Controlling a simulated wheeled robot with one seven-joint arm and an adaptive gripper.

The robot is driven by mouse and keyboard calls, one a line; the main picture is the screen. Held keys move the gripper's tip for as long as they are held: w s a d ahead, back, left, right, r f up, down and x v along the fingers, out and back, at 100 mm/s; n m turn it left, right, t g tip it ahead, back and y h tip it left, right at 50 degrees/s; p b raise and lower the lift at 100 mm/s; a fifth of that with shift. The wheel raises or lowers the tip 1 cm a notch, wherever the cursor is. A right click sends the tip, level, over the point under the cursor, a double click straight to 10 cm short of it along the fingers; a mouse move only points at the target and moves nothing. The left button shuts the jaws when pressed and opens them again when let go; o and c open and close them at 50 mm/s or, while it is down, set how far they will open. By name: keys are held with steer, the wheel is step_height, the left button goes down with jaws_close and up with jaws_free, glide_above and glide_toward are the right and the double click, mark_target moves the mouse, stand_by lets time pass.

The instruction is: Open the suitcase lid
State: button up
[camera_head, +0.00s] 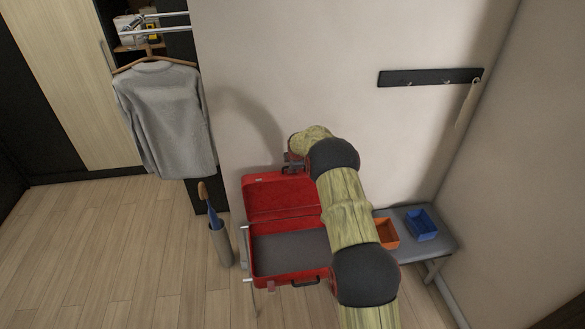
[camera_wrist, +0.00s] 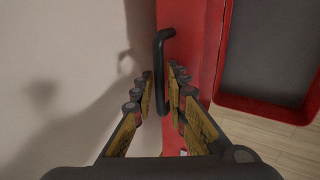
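The red suitcase (camera_head: 290,278) stands with its grey-lined base level and its lid (camera_head: 268,196) raised, leaning back toward the wall. The lid also shows as a red panel in the wrist view (camera_wrist: 198,38). My gripper (camera_head: 291,164) is at the lid's upper edge, by a black handle (camera_wrist: 160,72). In the wrist view my gripper (camera_wrist: 160,80) has its two fingers on either side of this handle, with gaps visible beside it. It looks open around the handle, not clamped. My arm hides the right part of the suitcase in the head view.
A grey bench (camera_head: 433,246) with an orange tray (camera_head: 387,232) and a blue tray (camera_head: 421,225) stands to the right. An umbrella stand (camera_head: 221,245) is close on the left. The wall (camera_head: 300,70) is right behind the lid. The floor (camera_head: 110,255) at left is clear.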

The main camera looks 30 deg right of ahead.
steer(key=v, duration=1.2)
steer(key=shift+w, duration=0.1)
steer(key=s+a+f+m+g+y, duration=0.1)
steer(key=s+a+f+m+g, duration=0.25)
steer(key=s+m, duration=0.65)
steer(key=s+a+r+m+t+b, duration=0.1)
steer(key=s+a+r, duration=0.5)
steer(key=s, duration=0.8)
steer(key=s+a+r+m+t+b, duration=0.1)
steer(key=s+a+r, duration=0.5)
steer(key=s, duration=0.8)
steer(key=s+a+r+m+t+b, duration=0.1)
steer(key=s+a+r+b, duration=0.3)
steer(key=s, duration=1.1)
steer(key=shift+a+r+m+y+b, duration=0.35)
steer(key=shift+a+r+m, duration=0.55)
steer(key=shift+a+r, duration=0.8)
